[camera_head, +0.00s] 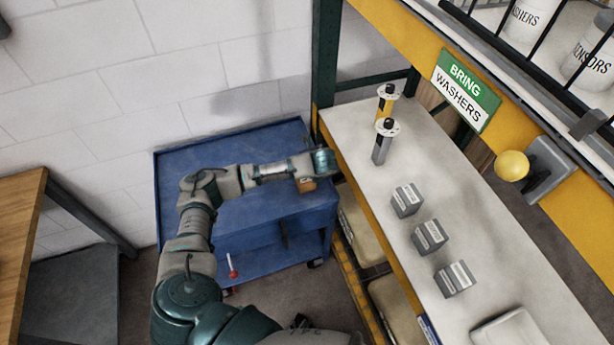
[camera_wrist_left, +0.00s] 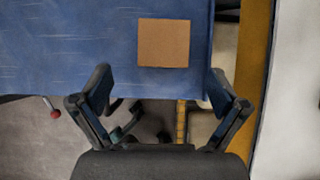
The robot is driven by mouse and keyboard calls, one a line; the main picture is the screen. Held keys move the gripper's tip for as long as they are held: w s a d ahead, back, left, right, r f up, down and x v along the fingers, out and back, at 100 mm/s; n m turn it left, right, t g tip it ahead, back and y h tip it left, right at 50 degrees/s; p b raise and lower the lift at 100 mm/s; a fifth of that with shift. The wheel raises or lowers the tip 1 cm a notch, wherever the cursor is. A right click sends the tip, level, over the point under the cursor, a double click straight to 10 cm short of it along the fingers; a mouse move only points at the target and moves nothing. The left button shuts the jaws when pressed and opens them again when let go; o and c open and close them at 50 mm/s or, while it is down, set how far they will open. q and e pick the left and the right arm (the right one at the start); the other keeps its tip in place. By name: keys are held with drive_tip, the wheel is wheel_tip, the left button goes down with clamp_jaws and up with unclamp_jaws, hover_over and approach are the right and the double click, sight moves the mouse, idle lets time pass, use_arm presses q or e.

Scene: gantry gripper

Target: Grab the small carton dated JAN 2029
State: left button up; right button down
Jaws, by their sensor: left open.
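A small brown carton (camera_head: 307,185) sits near the right front edge of the blue cart's top, partly hidden by my left wrist. In the left wrist view its plain top (camera_wrist_left: 164,42) lies ahead of and between the fingers, apart from them. My left gripper (camera_wrist_left: 160,78) is open and empty; in the head view its fingers cannot be made out at the arm's end. No date is readable on any carton. My right gripper is not in view.
The blue cart (camera_head: 190,165) stands against the white wall, its top otherwise clear. Yellow-and-black (camera_head: 387,98) and grey (camera_head: 382,145) cylindrical devices stand at the shelf's far end.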

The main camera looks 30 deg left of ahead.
use_arm(q)
hover_over(304, 185)
drive_tip(key=w, duration=0.2)
wheel_tip(304, 185, down, 4)
drive_tip(key=shift+w+f, duration=0.1)
drive_tip(key=shift+f, duration=0.2)
drive_tip(key=shift+w+f, duration=0.1)
drive_tip(key=shift+f, duration=0.1)
drive_tip(key=x, duration=0.4)
drive_tip(key=shift+w+a+f+b, duration=0.1)
drive_tip(key=shift+a+f+b, duration=0.1)
drive_tip(key=shift+b, duration=0.1)
drive_tip(key=shift+a, duration=0.2)
drive_tip(key=shift+c, duration=0.3)
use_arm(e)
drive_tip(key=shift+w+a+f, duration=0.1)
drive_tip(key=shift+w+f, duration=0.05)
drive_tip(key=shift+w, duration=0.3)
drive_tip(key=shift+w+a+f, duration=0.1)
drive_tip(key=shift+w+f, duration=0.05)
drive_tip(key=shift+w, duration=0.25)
use_arm(q)
drive_tip(key=c, duration=1.2)
drive_tip(key=shift+d, duration=0.2)
drive_tip(key=shift+c, duration=0.6)
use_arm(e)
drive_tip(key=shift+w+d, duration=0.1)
